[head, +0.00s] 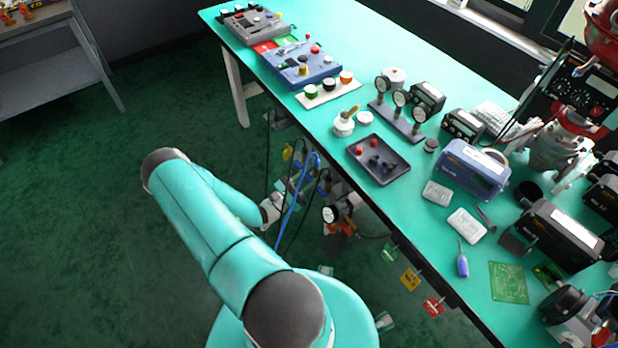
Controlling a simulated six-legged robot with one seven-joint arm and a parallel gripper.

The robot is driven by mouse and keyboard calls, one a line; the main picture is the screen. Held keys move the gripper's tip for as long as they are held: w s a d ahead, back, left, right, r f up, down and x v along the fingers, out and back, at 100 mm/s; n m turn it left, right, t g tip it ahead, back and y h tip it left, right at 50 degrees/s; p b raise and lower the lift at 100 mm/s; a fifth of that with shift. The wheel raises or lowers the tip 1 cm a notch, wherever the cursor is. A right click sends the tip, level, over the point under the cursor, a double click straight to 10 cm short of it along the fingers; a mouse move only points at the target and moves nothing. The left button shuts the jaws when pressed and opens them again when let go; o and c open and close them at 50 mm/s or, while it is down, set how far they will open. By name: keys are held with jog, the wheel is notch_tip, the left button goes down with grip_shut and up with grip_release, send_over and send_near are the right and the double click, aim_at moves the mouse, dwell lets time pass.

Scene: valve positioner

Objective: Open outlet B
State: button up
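A valve assembly with a round white-faced gauge (330,213), metal fittings and a blue hose (297,203) is mounted low beside the near long edge of the table. Its outlets are too small and too covered to tell apart, so I cannot pick out outlet B. My teal arm bends over at the left and reaches back towards this assembly. The pale end of my arm, with my gripper (272,208), is at the assembly's left side. The fingers are too small to make out, and I cannot tell whether they touch anything.
The green-topped table (400,215) runs along the right, crowded with instruments, a dark tray (378,160) and a blue-handled screwdriver (462,262). Green, yellow (411,279) and red tags hang off its near edge. Dark cables hang around the assembly.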

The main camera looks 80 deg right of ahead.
jog(key=m+g+y, duration=0.1)
jog(key=m, duration=0.1)
jog(key=m+g+y, duration=0.1)
jog(key=m, duration=0.1)
jog(key=o, duration=0.7)
jog(key=shift+w, duration=0.1)
jog(key=v, duration=1.3)
jog(key=shift+w+a, duration=0.15)
jog(key=shift+a, duration=0.15)
jog(key=shift+f, duration=0.15)
